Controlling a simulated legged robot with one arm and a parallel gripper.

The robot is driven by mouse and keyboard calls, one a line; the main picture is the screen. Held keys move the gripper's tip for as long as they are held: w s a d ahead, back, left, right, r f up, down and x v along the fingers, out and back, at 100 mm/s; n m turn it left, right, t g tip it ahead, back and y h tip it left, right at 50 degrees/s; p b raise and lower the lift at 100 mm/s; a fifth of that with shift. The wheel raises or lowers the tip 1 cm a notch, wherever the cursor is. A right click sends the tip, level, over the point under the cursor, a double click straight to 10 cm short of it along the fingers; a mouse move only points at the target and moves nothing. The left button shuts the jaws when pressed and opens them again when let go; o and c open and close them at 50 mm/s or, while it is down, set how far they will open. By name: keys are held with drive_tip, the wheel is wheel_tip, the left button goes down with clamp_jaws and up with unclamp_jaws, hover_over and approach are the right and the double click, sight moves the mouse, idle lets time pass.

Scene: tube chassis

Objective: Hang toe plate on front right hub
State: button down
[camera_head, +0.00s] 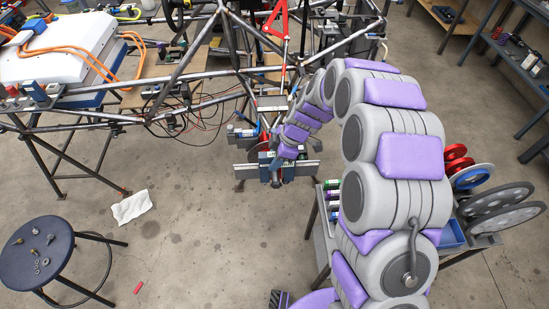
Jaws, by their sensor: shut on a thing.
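My gripper (276,168) is at the end of my purple and grey arm, in the middle of the picture beside the tube chassis. It is shut on a long flat silver plate (305,169), seemingly the toe plate, which sticks out to both sides of the jaws. The plate is roughly level. Behind it, at the near corner of the chassis (190,60), is a dark round part (258,149), perhaps the front right hub. My gripper and the plate partly cover it. I cannot tell whether the plate touches it.
A cart (322,238) with wheels, discs and small bottles stands at the right, partly behind my arm. A dark blue stool (36,252) with small metal parts is at the lower left. A white cloth (132,206) lies on the floor. Shelves (505,50) line the upper right.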

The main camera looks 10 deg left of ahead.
drive_tip(key=shift+f+b, duration=1.1)
drive_tip(key=shift+f, duration=0.9)
drive_tip(key=shift+a, duration=0.25)
idle(1.0)
drive_tip(key=shift+f, duration=0.15)
drive_tip(key=shift+f, duration=2.1)
drive_tip(key=c, duration=0.7)
unclamp_jaws()
